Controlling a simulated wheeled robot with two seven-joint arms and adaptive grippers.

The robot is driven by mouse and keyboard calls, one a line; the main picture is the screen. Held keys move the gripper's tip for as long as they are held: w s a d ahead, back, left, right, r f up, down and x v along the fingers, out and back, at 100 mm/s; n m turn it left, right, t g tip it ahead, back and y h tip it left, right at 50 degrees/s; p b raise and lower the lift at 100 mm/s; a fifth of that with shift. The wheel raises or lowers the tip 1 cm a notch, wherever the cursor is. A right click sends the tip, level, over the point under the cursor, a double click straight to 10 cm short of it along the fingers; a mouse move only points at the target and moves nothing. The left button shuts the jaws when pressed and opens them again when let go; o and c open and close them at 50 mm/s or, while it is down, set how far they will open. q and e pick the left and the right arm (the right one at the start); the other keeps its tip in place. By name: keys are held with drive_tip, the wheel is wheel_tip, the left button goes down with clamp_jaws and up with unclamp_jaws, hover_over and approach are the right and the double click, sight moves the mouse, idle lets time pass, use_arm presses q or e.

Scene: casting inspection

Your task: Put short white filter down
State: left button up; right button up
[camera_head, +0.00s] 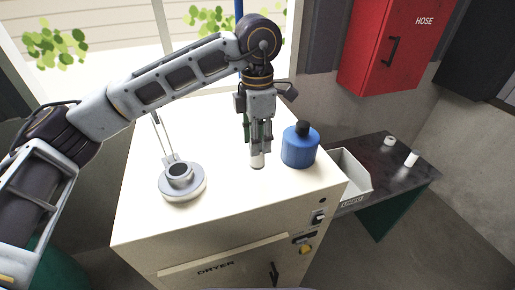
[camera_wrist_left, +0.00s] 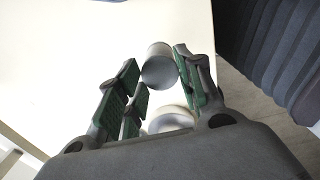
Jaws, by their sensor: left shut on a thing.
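My left gripper (camera_head: 258,150) points down over the white dryer top (camera_head: 225,215). It is shut on a short white filter (camera_head: 257,160), a small pale cylinder between its fingertips at the dryer top. I cannot tell whether the filter touches the surface. In the left wrist view, the filter (camera_wrist_left: 158,66) shows between the green-padded fingers, with its round face visible. A second pale rounded shape (camera_wrist_left: 170,120) shows lower between the fingers; I cannot tell what it is. My right gripper is not in view.
A blue bottle with a black cap (camera_head: 300,146) stands close right of the gripper. A round-based stand with a grey cup (camera_head: 183,187) is to the left. A white bin (camera_head: 352,175) and dark table (camera_head: 400,183) with two small white pieces are at right. The dryer's front top is clear.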

use_arm(q)
drive_tip(key=shift+f, duration=0.1)
drive_tip(key=shift+f+p, duration=0.45)
drive_tip(key=shift+f, duration=1.4)
drive_tip(key=shift+f, duration=0.15)
drive_tip(key=o, duration=1.1)
drive_tip(key=shift+r, duration=0.35)
wheel_tip(320, 180, up, 12)
drive_tip(key=shift+f+b, duration=0.15)
drive_tip(key=shift+b, duration=0.8)
